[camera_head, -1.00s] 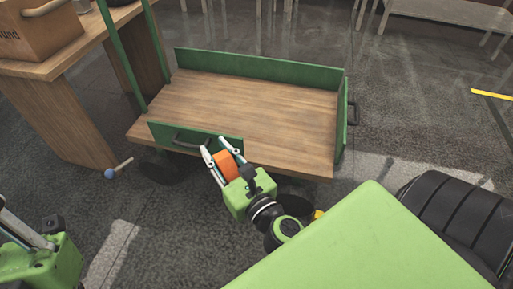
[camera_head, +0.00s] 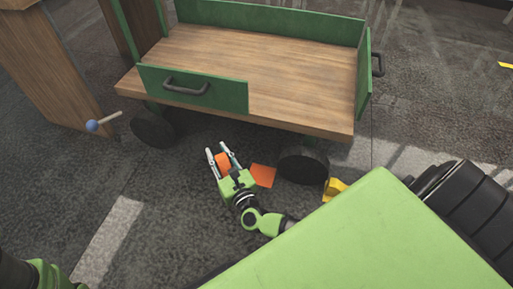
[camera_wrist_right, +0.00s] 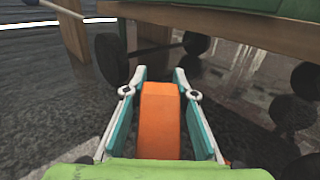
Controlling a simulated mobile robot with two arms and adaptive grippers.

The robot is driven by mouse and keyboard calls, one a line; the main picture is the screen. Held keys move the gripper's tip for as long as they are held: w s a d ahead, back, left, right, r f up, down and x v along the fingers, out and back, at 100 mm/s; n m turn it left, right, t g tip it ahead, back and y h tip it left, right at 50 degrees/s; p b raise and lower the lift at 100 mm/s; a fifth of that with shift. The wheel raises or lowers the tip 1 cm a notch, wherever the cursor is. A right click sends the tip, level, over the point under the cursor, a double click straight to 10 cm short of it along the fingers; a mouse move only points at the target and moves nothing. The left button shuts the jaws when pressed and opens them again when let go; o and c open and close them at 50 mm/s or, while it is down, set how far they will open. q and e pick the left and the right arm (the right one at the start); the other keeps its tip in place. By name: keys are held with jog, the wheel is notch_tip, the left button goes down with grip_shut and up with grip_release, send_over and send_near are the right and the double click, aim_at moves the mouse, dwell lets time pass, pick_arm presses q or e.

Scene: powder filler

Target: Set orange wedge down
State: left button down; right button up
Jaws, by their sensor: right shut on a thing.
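My right gripper (camera_head: 218,149) is low beside the cart, shut on an orange wedge (camera_head: 223,164). In the right wrist view, the wedge (camera_wrist_right: 158,122) sits between the two fingers of the gripper (camera_wrist_right: 160,76), over dark floor. I cannot tell whether the wedge touches the floor. A flat orange-red piece (camera_head: 263,175) lies on the floor just right of the gripper, near the cart's front wheel. Only a green part of my left arm shows at the bottom left corner; its fingers are out of view.
A wooden cart (camera_head: 300,112) with green side boards stands just beyond the gripper, with black wheels (camera_head: 303,166) beneath. A yellow piece (camera_head: 335,188) lies right of the wheel. A blue-tipped stick (camera_head: 93,126) shows by the wooden table's leg. The floor left of the gripper is clear.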

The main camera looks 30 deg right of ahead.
jog(key=d+f+b, duration=0.2)
jog(key=d, duration=0.1)
jog(key=s+d+f+b, duration=0.1)
jog(key=d+f+b, duration=0.2)
jog(key=d, duration=0.1)
jog(key=d+f+b, duration=0.2)
jog(key=d+f, duration=0.1)
jog(key=shift+s+d, duration=0.3)
jog(key=shift+d, duration=0.05)
jog(key=shift+d+f+b, duration=0.15)
jog(key=shift+f+b, duration=0.05)
jog(key=shift+b, duration=0.2)
jog(key=f+b, duration=0.3)
jog(key=shift+s+d, duration=0.1)
jog(key=shift+d, duration=0.2)
jog(key=shift+f+b, duration=0.4)
jog(key=shift+b, duration=0.1)
jog(key=shift+r, duration=0.1)
